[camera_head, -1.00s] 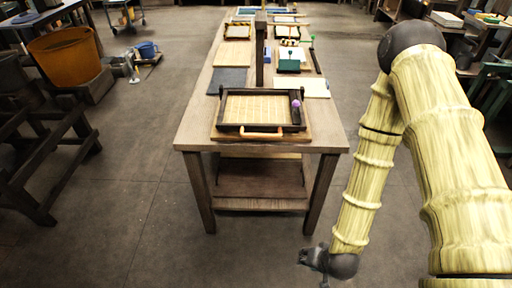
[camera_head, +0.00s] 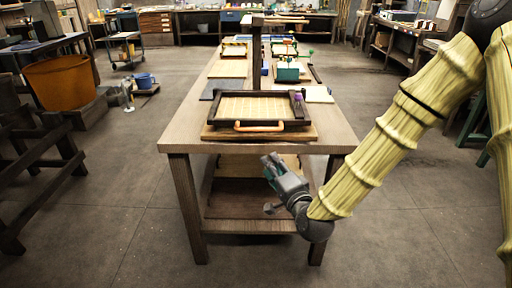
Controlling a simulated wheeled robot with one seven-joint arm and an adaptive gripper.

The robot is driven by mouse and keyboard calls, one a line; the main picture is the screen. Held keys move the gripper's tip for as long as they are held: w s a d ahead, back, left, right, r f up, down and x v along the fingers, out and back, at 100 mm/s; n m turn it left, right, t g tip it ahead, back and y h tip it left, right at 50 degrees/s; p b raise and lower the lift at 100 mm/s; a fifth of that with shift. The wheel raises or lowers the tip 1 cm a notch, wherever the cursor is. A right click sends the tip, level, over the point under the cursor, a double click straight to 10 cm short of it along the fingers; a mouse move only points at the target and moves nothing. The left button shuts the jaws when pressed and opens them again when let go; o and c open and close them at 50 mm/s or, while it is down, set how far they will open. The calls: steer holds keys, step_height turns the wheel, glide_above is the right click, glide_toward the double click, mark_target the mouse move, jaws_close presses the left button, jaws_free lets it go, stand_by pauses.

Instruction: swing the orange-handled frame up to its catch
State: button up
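The dark wooden frame (camera_head: 219,107) lies flat on a pale board (camera_head: 211,133) at the near end of the long table. It surrounds a light gridded panel (camera_head: 256,107). Its orange handle (camera_head: 259,126) is on the near side, facing me. A dark upright post (camera_head: 257,60) stands behind the frame; I cannot make out the catch. My gripper (camera_head: 271,163) is below and in front of the table's near edge, under the handle and apart from it. Its fingers point up and left; they are too small to tell open from shut. I see nothing held.
The wooden table (camera_head: 185,130) runs away from me, with a lower shelf (camera_head: 245,205). A small purple thing (camera_head: 298,97) sits at the frame's right side. A green box (camera_head: 288,72) and other boards stand farther back. An orange tub (camera_head: 62,84) is at left. Floor beside the table is clear.

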steer(key=m+t+b, duration=0.1)
steer(key=t+b, duration=0.1)
glide_toward(256, 130)
steer(key=shift+y, duration=0.4)
steer(key=x, duration=0.3)
steer(key=b+x, duration=0.1)
steer(key=x, duration=0.6)
steer(key=shift+w+d+f, duration=0.1)
steer(key=shift+w+f, duration=0.15)
steer(key=shift+w, duration=0.15)
jaws_close()
